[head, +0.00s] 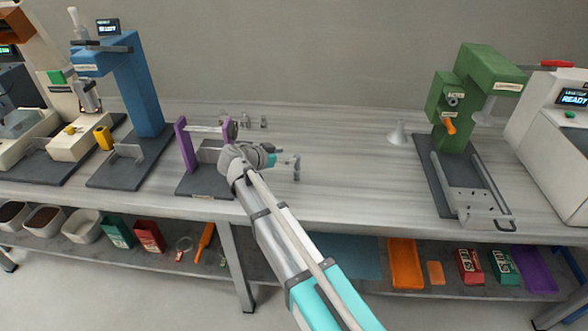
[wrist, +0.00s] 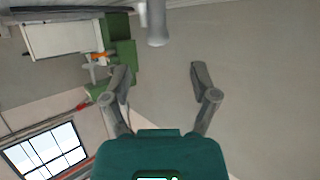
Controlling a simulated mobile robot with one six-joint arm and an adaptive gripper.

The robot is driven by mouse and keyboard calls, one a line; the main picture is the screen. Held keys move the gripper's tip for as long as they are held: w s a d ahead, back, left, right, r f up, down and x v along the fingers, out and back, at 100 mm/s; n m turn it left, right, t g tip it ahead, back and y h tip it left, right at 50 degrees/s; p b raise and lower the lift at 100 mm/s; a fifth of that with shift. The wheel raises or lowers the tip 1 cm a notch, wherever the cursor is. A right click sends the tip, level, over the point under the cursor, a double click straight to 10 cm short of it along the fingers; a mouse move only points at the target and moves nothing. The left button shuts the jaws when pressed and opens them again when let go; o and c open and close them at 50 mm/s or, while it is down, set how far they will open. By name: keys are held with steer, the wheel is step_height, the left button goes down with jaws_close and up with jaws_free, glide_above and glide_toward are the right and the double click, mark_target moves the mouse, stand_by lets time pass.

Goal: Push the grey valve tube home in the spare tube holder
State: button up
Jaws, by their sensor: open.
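My gripper (wrist: 159,70) is open in the wrist view, with nothing between its fingertips. In the head view my gripper (head: 293,168) points to the right over the bench, just right of the purple stand. A grey cylinder (wrist: 157,28) shows at the top of the wrist view, beyond the fingertips and apart from them; I cannot tell if it is the valve tube. Small grey parts, one of them a grey piece (head: 245,121), stand on the bench behind my wrist. My arm partly hides the purple stand (head: 184,146). I cannot tell which thing is the spare tube holder.
A blue press (head: 140,85) stands at the left and a green machine (head: 480,72) at the right. A pale funnel (head: 398,135) stands on the bench left of the green machine. The bench between my gripper and the green machine is mostly clear.

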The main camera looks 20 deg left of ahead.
mark_target(297, 156)
steer(key=shift+f+b+x, duration=0.15)
steer(key=shift+b+x, duration=0.45)
steer(key=shift+x, duration=0.4)
steer(key=shift+f+b+x, duration=0.2)
steer(key=shift+b+x, duration=0.35)
steer(key=shift+x, duration=0.4)
steer(key=shift+w+d+f, duration=0.15)
steer(key=shift+w+d, duration=0.2)
jaws_close()
